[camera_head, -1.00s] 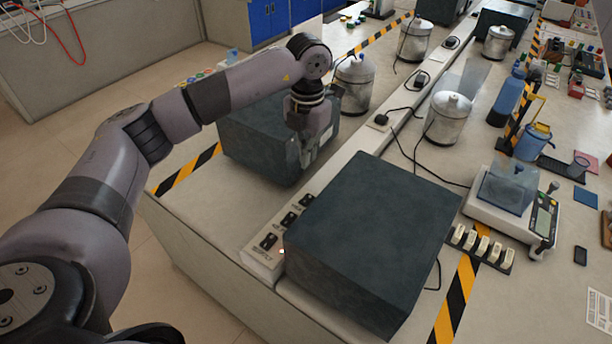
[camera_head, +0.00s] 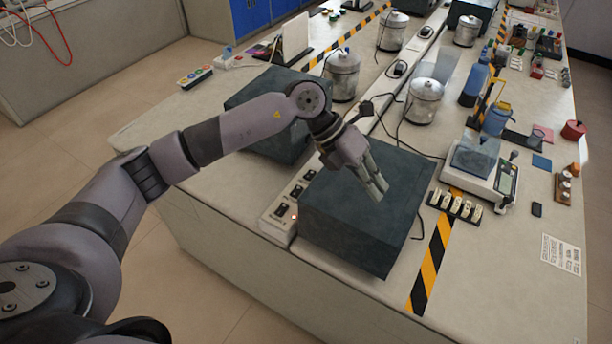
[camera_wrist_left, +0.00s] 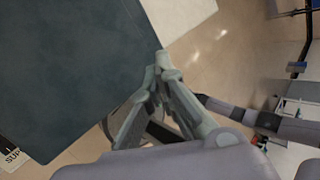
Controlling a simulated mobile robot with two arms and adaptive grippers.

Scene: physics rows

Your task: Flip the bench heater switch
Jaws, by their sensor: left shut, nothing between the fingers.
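A pale switch panel (camera_head: 272,228) is set at the near end of the bench's raised strip. It carries black rocker switches: a near one (camera_head: 281,211), a middle one (camera_head: 297,191) and a far one (camera_head: 309,176). A small light (camera_head: 294,217) glows beside the near one. I cannot tell which switch is the heater's. My left gripper (camera_head: 380,187) is shut and empty, above the near dark box, right of the panel. In the left wrist view its fingers (camera_wrist_left: 163,68) meet beside the box edge; a label corner (camera_wrist_left: 11,157) reads "SUP". My right gripper is not in view.
The near dark box (camera_head: 345,235) stands directly right of the panel; another dark box (camera_head: 262,105) stands behind it to the left. A black strip with several white pieces (camera_head: 455,206) and a scale (camera_head: 480,185) are further right. The bench's left front surface is clear.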

